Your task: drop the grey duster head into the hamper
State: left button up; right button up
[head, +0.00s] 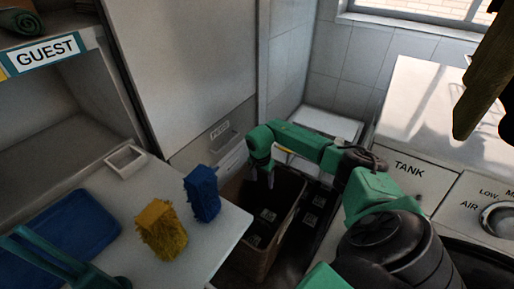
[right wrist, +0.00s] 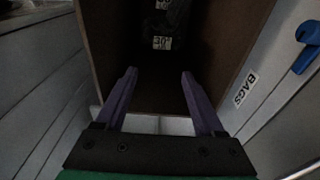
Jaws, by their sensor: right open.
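The hamper, a brown open-topped box (head: 287,222), stands on the floor beyond the counter's right edge. Its wall (right wrist: 96,45) also shows in the right wrist view. My right gripper (head: 262,182) is over its opening, pointing down. In the right wrist view its two purple fingers (right wrist: 158,75) are apart with nothing between them. Dark things with white labels (right wrist: 161,42) lie inside the hamper. The inside is too dark to tell whether a grey duster head is among them, and I make out none elsewhere. My left gripper is not clearly seen.
A blue duster head (head: 203,194) and a yellow one (head: 161,230) stand on the white counter (head: 130,185). A blue tray (head: 75,233) and a small white square dish (head: 126,161) are there too. The TANK unit (head: 410,168) is at the right.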

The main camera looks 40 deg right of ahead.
notch_tip(320, 180, up, 11)
jog(key=a, duration=0.1)
jog(key=shift+s+a, duration=0.15)
jog(key=shift+a, duration=0.05)
jog(key=shift+f, duration=0.1)
